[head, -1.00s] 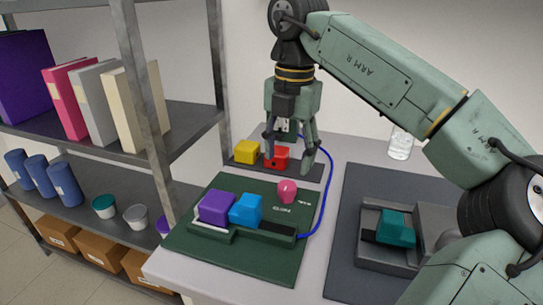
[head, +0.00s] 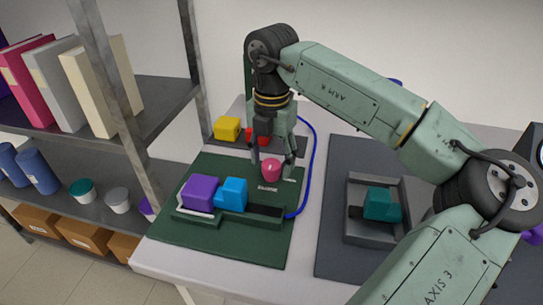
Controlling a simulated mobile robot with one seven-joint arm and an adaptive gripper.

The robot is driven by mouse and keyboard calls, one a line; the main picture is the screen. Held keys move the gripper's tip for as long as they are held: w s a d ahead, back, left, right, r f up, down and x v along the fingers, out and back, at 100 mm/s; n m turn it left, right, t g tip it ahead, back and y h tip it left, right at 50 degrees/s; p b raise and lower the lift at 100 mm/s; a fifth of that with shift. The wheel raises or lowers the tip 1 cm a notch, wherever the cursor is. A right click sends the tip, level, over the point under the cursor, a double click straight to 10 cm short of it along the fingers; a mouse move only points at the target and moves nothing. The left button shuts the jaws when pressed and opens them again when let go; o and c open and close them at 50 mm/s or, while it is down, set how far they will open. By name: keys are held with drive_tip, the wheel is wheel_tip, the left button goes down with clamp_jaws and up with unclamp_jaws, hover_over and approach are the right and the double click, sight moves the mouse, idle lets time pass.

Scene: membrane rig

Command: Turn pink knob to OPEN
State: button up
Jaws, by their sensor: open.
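The pink knob (head: 270,172) stands on the dark green board (head: 220,249), behind a purple block (head: 201,192) and a blue block (head: 231,194). White lettering shows on the board just in front of the knob, too small to read surely. My gripper (head: 271,174) points down at the knob, with its open fingers to the left and right of it. I cannot tell whether the fingers touch the knob.
A yellow block (head: 227,128) and a red block (head: 257,136) sit behind the board. A blue cable (head: 312,165) curves along its right side. A grey mat (head: 325,235) with a teal block (head: 382,204) lies to the right. A metal shelf (head: 165,95) stands at left.

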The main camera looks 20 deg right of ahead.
drive_tip(key=shift+f, duration=0.35)
drive_tip(key=shift+c, duration=0.5)
drive_tip(key=c, duration=1)
drive_tip(key=shift+n+b, duration=0.3)
drive_tip(key=shift+b, duration=0.05)
drive_tip(key=shift+c, duration=0.2)
drive_tip(key=n+b, duration=0.2)
drive_tip(key=shift+f+n, duration=0.15)
drive_tip(key=shift+n, duration=0.25)
drive_tip(key=n+b, duration=0.2)
drive_tip(key=n, duration=0.3)
drive_tip(key=n+b, duration=0.1)
drive_tip(key=n, duration=0.4)
drive_tip(key=shift+r+n+b, duration=0.2)
drive_tip(key=shift+n+b, duration=0.2)
drive_tip(key=shift+n, duration=1.9)
